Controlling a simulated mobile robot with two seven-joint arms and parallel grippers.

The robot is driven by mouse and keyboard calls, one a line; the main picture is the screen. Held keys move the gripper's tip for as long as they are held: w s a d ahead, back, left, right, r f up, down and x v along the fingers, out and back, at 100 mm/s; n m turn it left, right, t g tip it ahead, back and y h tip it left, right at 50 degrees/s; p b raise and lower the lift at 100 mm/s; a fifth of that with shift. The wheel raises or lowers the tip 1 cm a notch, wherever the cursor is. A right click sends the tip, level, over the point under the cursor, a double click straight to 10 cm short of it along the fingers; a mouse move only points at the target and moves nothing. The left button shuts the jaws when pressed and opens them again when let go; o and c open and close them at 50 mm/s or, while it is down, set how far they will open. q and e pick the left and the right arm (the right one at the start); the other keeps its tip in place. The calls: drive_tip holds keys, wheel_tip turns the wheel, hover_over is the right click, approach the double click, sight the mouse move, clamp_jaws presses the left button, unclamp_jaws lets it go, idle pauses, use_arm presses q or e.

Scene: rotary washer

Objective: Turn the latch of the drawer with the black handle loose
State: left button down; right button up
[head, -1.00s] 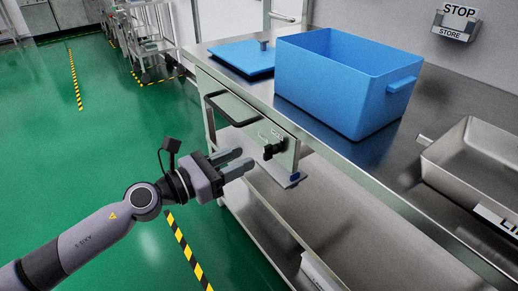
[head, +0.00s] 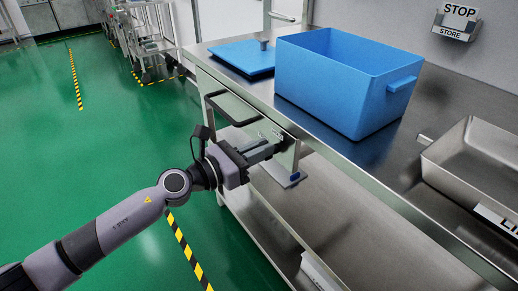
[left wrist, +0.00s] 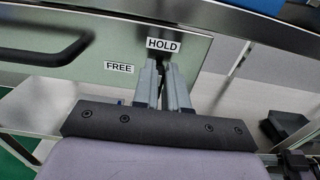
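The drawer front (head: 232,110) is a pale panel under the bench top, with a black bar handle (left wrist: 45,55) at left in the left wrist view. Beside it are a FREE label (left wrist: 118,67) and a HOLD label (left wrist: 165,44). The black latch (left wrist: 160,67) shows as a dark piece between the fingertips, just below HOLD. Most of it is hidden by the fingers, and in the head view it is covered. My left gripper (head: 274,148) is at the drawer's right end, its fingers close together on the latch. My right gripper is not in view.
A blue bin (head: 335,90) and a blue lid (head: 240,58) rest on the steel bench top. A steel tray (head: 470,165) stands at right. A lower shelf (head: 262,200) runs beneath the drawer. Green floor lies open at left.

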use_arm(q)
drive_tip(key=shift+n, duration=0.3)
drive_tip(key=n+p, duration=0.1)
drive_tip(key=n, duration=0.1)
drive_tip(key=n+p, duration=0.1)
drive_tip(key=n, duration=0.1)
drive_tip(key=w+n+p, duration=0.1)
drive_tip(key=n, duration=0.2)
drive_tip(key=shift+a+f, duration=0.1)
drive_tip(key=shift+a, duration=0.25)
drive_tip(key=n+p, duration=0.1)
drive_tip(key=n, duration=0.2)
drive_tip(key=f+n+p, duration=0.1)
drive_tip(key=n, duration=0.2)
drive_tip(key=n+p, duration=0.2)
drive_tip(key=n, duration=0.1)
drive_tip(key=shift+w+a+f, duration=0.2)
drive_tip(key=shift+w, duration=0.05)
drive_tip(key=shift+n, duration=0.3)
